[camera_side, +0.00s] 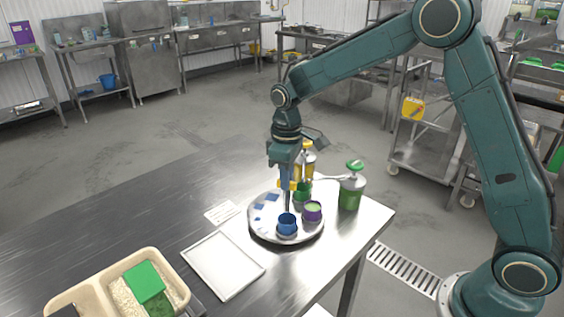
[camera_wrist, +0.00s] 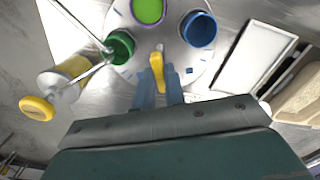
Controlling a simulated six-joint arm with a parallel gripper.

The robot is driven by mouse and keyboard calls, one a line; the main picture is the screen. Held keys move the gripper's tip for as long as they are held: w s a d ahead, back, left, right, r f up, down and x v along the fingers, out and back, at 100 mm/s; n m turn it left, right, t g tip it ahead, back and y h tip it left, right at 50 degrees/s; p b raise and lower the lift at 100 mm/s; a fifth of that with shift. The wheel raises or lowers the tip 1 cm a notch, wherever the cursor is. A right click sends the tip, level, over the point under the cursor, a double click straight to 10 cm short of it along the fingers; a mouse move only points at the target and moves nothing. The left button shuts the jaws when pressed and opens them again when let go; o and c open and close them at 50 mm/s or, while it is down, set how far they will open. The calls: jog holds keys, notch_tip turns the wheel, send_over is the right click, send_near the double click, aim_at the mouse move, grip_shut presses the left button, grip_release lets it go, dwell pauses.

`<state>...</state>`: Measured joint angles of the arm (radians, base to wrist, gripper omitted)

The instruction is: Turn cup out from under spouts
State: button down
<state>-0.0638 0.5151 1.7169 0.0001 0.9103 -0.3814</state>
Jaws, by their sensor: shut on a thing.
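The round turntable (camera_side: 262,231) stands on the metal table and carries a blue cup (camera_side: 287,226), a purple cup (camera_side: 312,213) with green contents and a green cup (camera_side: 302,193). My gripper (camera_side: 287,205) points down over the turntable. In the wrist view my gripper's blue fingers (camera_wrist: 158,85) are shut on a yellow handle (camera_wrist: 158,64); the lower part of the grip is partly hidden. The green cup (camera_wrist: 120,46) is left of the handle, with thin spouts reaching its rim. The blue cup (camera_wrist: 199,30) is to the right, away from the spouts.
A green-topped dispenser (camera_side: 350,191) stands right of the turntable and a yellow one (camera_side: 307,160) behind it. A white tray (camera_side: 218,270) lies in front. A cream tub (camera_side: 62,301) with grain and a green block is front left. The table's left side is clear.

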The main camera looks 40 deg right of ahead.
jog(key=shift+r+m, duration=0.1)
jog(key=shift+m, duration=0.5)
jog(key=c, duration=1.5)
grip_release()
jog(key=shift+o, duration=0.2)
jog(key=shift+r, duration=0.1)
notch_tip(320, 180, up, 14)
jog(key=shift+f, duration=0.2)
jog(key=shift+s, duration=0.1)
